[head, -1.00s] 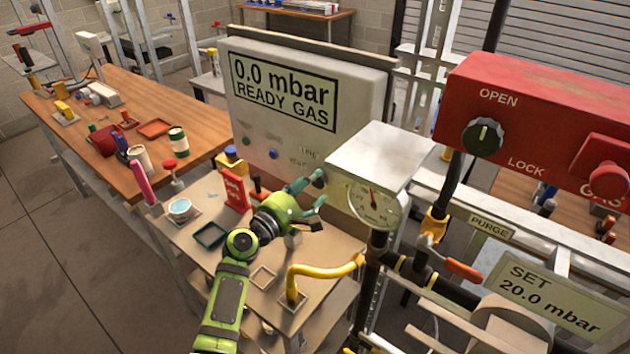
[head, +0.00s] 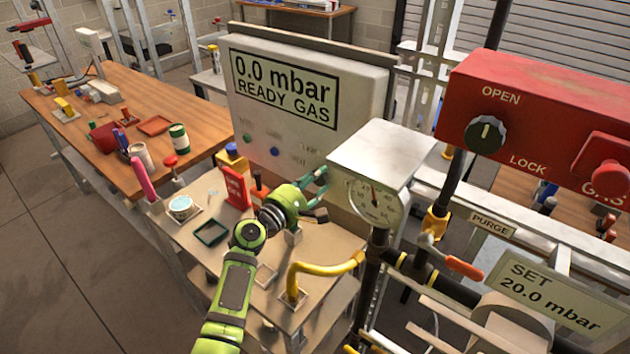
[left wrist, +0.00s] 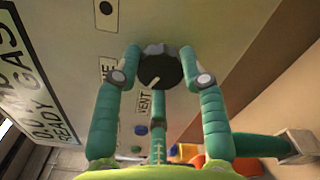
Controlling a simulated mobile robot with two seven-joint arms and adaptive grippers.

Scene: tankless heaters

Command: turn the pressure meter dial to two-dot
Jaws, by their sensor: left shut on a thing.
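The pressure meter (head: 300,70) is a pale panel reading "0.0 mbar READY GAS" in the head view. Its black round dial (left wrist: 164,72) with a white pointer line shows in the left wrist view. The line slants to lower left. The "VENT" label (left wrist: 143,104) is beside the dial, with another, partly hidden label farther left. I cannot make out a two-dot mark. My left gripper (head: 322,194) is at the panel's lower right. In the wrist view its green fingers (left wrist: 160,78) are shut on the dial from both sides. My right gripper is in neither view.
A white box with a round gauge (head: 375,200) stands close right of my left gripper. A yellow pipe (head: 325,267) rises in front of it. A red gas box (head: 540,110) is at right. A low table below holds a green tray (head: 211,232) and a red packet (head: 236,186).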

